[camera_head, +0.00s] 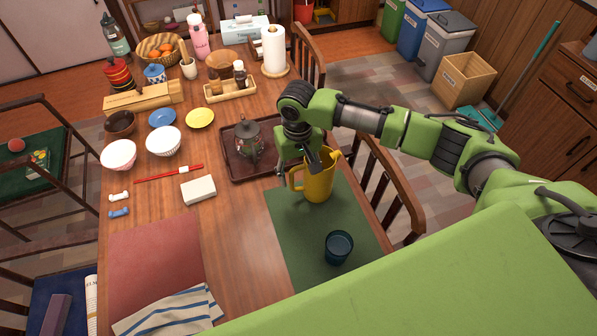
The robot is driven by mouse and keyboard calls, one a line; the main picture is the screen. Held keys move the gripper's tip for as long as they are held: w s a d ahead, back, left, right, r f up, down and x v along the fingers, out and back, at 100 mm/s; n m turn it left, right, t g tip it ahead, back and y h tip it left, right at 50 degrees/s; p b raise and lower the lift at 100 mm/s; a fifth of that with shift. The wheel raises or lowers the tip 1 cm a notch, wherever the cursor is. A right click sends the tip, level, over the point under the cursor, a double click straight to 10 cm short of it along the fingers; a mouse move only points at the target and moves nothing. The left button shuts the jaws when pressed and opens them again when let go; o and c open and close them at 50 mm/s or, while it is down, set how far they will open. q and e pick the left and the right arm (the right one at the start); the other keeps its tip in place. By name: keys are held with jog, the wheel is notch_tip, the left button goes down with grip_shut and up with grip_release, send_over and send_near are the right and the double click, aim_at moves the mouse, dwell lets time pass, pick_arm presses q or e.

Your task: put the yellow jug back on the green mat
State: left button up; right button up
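The yellow jug (320,184) is upright over the far part of the green mat (290,228), with its handle toward the left. I cannot tell whether its base touches the mat. My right gripper (313,160) points down at the jug's top, close to the rim and the handle side. Its fingertips partly cover the jug, and whether they are closed on it is not clear. A dark blue glass (339,247) stands on the near part of the mat. My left gripper is not in view.
A dark tray (236,171) with a lantern-like pot (249,140) lies just left of the jug. A white block (198,190), bowls and a red placemat (155,262) are further left. A chair (385,185) stands at the right table edge.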

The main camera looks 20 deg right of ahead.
notch_tip(320, 180, up, 12)
jog(key=shift+a+r+b, duration=0.1)
jog(key=shift+r+b, duration=0.05)
jog(key=shift+b, duration=0.55)
